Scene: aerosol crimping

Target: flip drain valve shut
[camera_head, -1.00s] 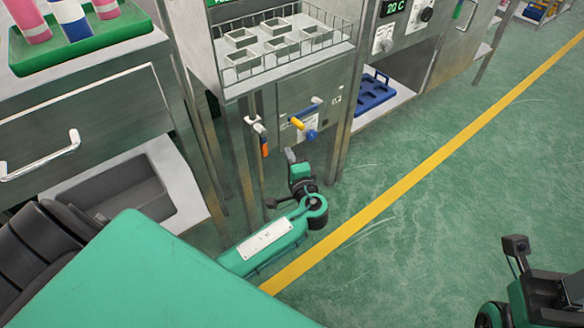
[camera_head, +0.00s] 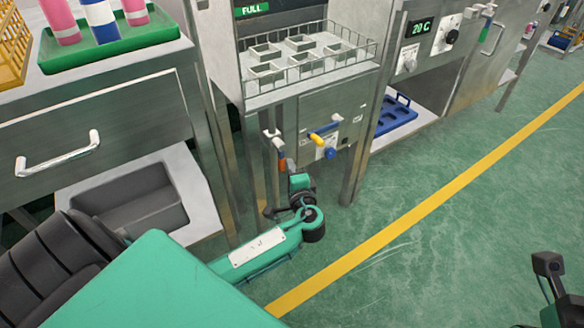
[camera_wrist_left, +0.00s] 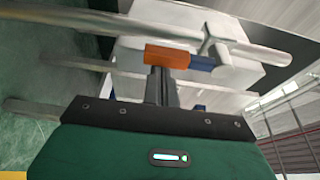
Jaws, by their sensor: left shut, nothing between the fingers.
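The drain valve's orange lever (camera_head: 282,161) hangs below a pale fitting (camera_head: 272,135) on a thin pipe, left of the lower steel panel. In the left wrist view the orange lever (camera_wrist_left: 167,56), with its blue end piece, lies across the pipe just beyond my fingertips. My left gripper (camera_head: 291,164) is shut and empty. Its fingertips (camera_wrist_left: 165,72) are right at the lever, seemingly touching it, though contact is hard to tell. Only a dark part of my right arm's end (camera_head: 548,264) shows at the lower right; its fingers cannot be made out.
A steel table leg (camera_head: 356,165) stands right of the gripper. A blue tray (camera_head: 394,117) lies on a low shelf. Green floor to the right is clear.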

